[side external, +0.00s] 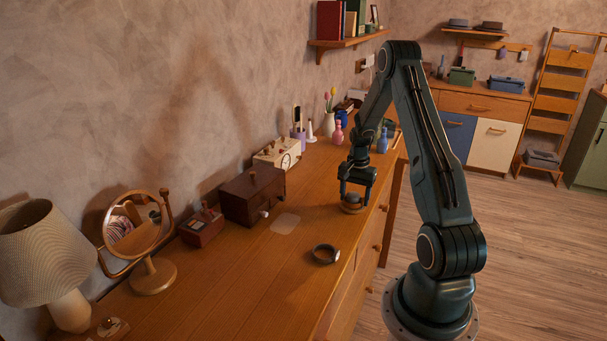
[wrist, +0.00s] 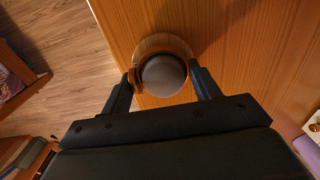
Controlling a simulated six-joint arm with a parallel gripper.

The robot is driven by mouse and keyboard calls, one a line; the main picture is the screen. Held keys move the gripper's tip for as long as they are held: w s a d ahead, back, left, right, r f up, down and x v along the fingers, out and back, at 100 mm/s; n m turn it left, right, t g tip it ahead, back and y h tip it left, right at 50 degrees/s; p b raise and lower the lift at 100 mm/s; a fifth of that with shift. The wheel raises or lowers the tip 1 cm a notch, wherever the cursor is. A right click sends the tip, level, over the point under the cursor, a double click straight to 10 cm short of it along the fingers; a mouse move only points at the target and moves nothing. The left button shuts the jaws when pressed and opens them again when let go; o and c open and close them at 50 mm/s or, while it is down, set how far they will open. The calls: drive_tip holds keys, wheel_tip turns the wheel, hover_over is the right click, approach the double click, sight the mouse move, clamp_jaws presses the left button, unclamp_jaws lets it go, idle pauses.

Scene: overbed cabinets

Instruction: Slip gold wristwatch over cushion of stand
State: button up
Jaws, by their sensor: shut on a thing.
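My gripper (side external: 354,186) points down over the front part of the dresser top, at the stand. In the wrist view its fingertips (wrist: 162,76) sit on either side of the stand's round grey cushion (wrist: 163,76). A gold-brown band, which looks like the gold wristwatch (wrist: 136,82), shows at the left fingertip, and my gripper is shut on it. The band appears to lie around the cushion; how far down it sits is hidden. The stand's round wooden base (side external: 352,209) rests on the dresser, below the fingers.
A dark ring-shaped band (side external: 326,254) lies on the dresser top (side external: 255,300) nearer the camera. A brown box (side external: 252,194), a round mirror (side external: 134,225) and a lamp (side external: 45,255) stand along the wall. Blue (side external: 382,141) and pink (side external: 338,133) bottles stand behind the gripper.

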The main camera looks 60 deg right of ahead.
drive_tip(key=shift+f, duration=0.2)
drive_tip(key=o, duration=1.1)
drive_tip(key=shift+r, duration=0.1)
wheel_tip(320, 180, up, 14)
drive_tip(key=shift+f, duration=0.15)
idle(0.3)
